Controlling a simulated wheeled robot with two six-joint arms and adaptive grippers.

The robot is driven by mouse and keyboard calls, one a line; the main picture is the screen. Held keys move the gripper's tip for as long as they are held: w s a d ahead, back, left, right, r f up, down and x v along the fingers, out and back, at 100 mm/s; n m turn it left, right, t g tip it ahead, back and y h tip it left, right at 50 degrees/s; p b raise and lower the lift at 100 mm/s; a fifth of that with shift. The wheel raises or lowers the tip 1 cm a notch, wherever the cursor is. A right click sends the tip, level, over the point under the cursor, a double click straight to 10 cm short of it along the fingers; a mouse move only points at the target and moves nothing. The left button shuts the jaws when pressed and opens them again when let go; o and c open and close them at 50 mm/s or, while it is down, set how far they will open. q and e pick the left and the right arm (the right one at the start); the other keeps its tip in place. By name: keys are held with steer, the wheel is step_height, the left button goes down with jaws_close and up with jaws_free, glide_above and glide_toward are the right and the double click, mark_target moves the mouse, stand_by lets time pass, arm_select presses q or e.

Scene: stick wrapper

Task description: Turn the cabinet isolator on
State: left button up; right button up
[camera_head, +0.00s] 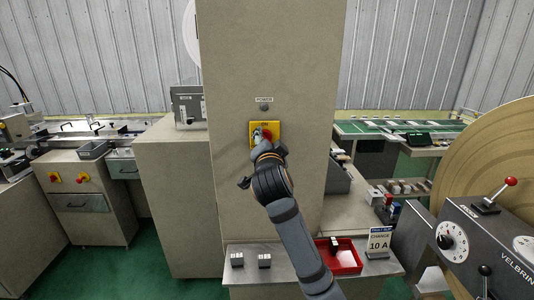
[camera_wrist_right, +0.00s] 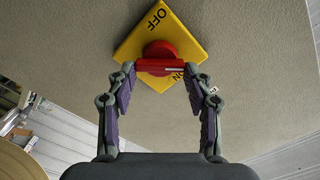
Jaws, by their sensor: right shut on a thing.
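The cabinet isolator is a yellow square plate (camera_head: 277,128) with a red rotary handle (camera_head: 267,134) on the front of the tall beige cabinet. My right gripper (camera_head: 259,137) reaches up to it and covers part of it. In the right wrist view the plate (camera_wrist_right: 138,47) looks turned like a diamond, with OFF at its upper corner and ON partly hidden below. My right gripper (camera_wrist_right: 161,74) is shut on the red handle (camera_wrist_right: 157,64), a fingertip at each end. The handle's white line lies close to the ON lettering. My left gripper is not in view.
A small round POWER lamp (camera_head: 264,107) sits above the isolator and looks grey. A shelf below holds small metal blocks (camera_head: 264,260), a red tray (camera_head: 341,257) and a "CHANGE 10 A" sign (camera_head: 379,240). A grey machine with levers (camera_head: 470,235) stands at the right.

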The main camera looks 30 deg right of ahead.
steer(key=m+b, duration=0.8)
steer(key=b, duration=0.1)
steer(key=shift+f+m, duration=0.2)
steer(key=shift+m, duration=0.1)
steer(key=shift+r, duration=0.15)
steer(key=o, duration=0.9)
steer(key=shift+c, duration=0.2)
steer(key=o, duration=0.3)
steer(key=shift+w, duration=0.25)
steer(key=shift+s, duration=0.2)
